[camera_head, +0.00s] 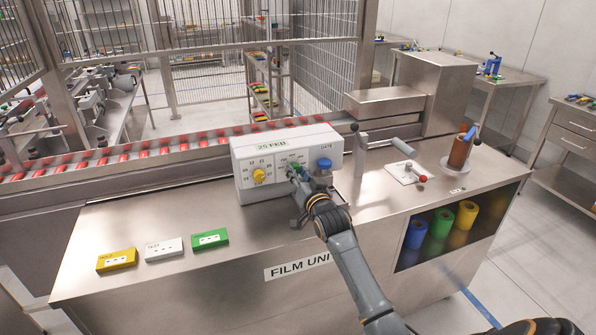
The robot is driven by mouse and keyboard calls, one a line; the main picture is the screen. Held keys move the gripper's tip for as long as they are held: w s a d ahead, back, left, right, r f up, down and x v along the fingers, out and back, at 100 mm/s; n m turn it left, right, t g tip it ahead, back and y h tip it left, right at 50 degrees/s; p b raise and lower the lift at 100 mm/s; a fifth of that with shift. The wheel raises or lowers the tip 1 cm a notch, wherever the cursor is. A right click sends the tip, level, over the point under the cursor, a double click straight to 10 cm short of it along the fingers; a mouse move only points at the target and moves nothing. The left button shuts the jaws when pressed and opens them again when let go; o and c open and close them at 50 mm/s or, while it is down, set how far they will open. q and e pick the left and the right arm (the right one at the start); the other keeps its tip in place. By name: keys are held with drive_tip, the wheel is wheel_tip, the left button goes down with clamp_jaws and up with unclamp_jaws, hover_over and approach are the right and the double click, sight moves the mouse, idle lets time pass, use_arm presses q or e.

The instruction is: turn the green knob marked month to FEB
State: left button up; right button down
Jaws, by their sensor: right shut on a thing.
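A white box (244,187) stands on the steel counter, with a "25 FEB" label on its upper front. A yellow knob (259,176) is on its left side and a blue knob (324,164) on its right. My right gripper (297,174) is at the front of the box between these two knobs, shut on the green knob. The gripper hides nearly all of the green knob, so its pointer cannot be read. Small green-toned month marks show just above it. My left gripper is not in view.
Yellow (117,260), white (164,249) and green (210,239) blocks lie on the counter to the left. A conveyor (120,158) with red packs runs behind the box.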

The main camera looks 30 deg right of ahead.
drive_tip(key=shift+m+p, duration=0.3)
drive_tip(key=shift+m, duration=0.8)
drive_tip(key=c, duration=1)
unclamp_jaws()
drive_tip(key=shift+c, duration=0.2)
drive_tip(key=v, duration=1.2)
